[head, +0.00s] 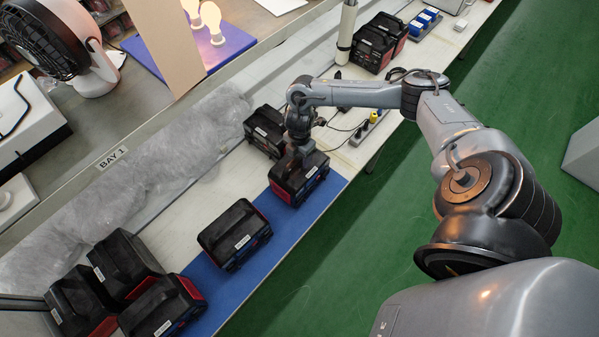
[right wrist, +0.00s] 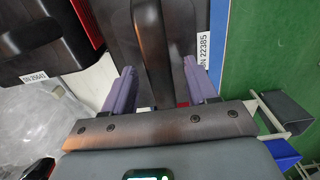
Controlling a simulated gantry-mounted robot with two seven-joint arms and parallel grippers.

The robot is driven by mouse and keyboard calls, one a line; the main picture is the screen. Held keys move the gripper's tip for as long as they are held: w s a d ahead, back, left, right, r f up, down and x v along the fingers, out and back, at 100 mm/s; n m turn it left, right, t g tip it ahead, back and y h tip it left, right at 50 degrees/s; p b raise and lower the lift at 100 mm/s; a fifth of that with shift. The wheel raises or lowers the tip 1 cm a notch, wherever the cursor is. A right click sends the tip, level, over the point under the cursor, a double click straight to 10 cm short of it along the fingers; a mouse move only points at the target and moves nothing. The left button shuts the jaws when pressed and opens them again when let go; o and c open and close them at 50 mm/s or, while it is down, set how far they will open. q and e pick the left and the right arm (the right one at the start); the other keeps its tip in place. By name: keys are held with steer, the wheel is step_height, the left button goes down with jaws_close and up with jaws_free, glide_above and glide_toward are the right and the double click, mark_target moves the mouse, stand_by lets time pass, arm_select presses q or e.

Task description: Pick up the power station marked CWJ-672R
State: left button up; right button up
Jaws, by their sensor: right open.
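Several black power stations with red and blue trim and white labels stand on the bench. I cannot read CWJ-672R on any of them. My right gripper (head: 297,158) is over the power station (head: 309,181) at the far end of the blue mat. In the right wrist view my right gripper (right wrist: 158,88) is open, its two fingers on either side of that station's black handle (right wrist: 165,45). Its label (right wrist: 203,52) there seems to read SN 22385. Another station (head: 235,235) stands nearer on the mat. My left gripper is not in view.
A power station (head: 263,131) stands close beside the one under my gripper; a neighbour (right wrist: 50,35) also shows in the wrist view. Several are grouped at lower left (head: 125,265). Crumpled plastic wrap (head: 165,150) lies behind. The blue mat (head: 212,288) has bare room between stations.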

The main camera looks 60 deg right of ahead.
steer(key=shift+f, duration=0.1)
steer(key=shift+c, duration=0.4)
jaws_close()
stand_by(1.0)
steer(key=shift+w+r, duration=0.1)
steer(key=shift+r, duration=0.1)
